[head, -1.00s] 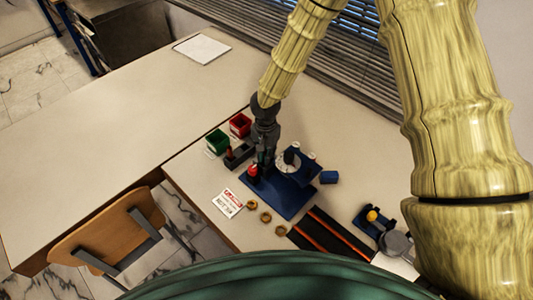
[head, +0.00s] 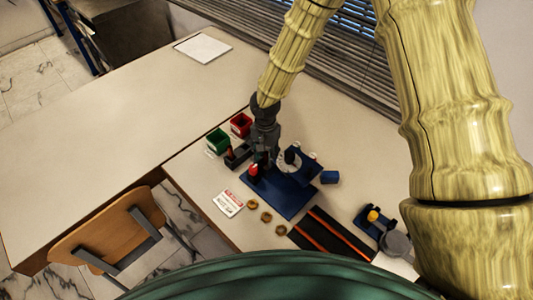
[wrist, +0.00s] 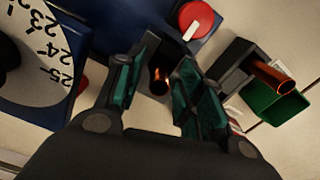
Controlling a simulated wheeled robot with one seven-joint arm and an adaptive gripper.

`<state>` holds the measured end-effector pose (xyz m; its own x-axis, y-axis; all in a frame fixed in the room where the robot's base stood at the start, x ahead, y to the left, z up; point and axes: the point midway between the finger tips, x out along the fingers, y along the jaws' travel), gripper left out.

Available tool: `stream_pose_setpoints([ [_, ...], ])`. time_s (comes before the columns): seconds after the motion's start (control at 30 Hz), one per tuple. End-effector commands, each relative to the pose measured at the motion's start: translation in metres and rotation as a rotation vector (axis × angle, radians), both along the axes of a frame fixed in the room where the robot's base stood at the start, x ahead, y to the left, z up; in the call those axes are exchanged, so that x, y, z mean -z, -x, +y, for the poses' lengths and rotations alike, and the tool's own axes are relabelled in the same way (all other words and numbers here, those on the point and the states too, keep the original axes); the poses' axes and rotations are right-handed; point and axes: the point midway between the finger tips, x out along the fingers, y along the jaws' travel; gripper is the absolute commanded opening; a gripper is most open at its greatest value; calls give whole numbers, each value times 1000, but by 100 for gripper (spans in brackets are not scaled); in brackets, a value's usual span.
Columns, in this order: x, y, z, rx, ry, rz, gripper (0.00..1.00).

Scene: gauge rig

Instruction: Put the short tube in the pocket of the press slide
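My gripper (wrist: 163,70) is open in the wrist view, its teal-padded fingers apart. Between the fingertips is a dark, hollow piece with a copper gleam (wrist: 160,82), apparently the short tube seen end-on. I cannot tell whether it sits in the slide's pocket, and I see no clear contact with the pads. In the head view my gripper (head: 262,160) is low over the blue press base (head: 285,197), beside a red knob (head: 254,169). The knob also shows in the wrist view (wrist: 203,14). My gripper hides the pocket in the head view.
A dark holder (head: 238,155) with a copper-coloured tube (wrist: 270,74) stands left of the press, near green (head: 217,141) and red (head: 240,125) bins. A numbered dial (head: 290,160) is right of my gripper. Brass rings (head: 266,217) and a card (head: 228,203) lie in front.

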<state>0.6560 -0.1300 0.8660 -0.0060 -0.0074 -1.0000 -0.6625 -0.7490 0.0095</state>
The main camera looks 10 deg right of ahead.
Motion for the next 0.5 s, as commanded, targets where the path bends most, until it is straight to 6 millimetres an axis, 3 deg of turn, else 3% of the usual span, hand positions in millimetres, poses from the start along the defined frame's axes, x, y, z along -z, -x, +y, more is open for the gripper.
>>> stream_pose_setpoints([
  [0.27, -3, 0, 0, 0, -1, -1, 38],
  [0.5, -28, -1, 0, 0, 0, -3, 38],
])
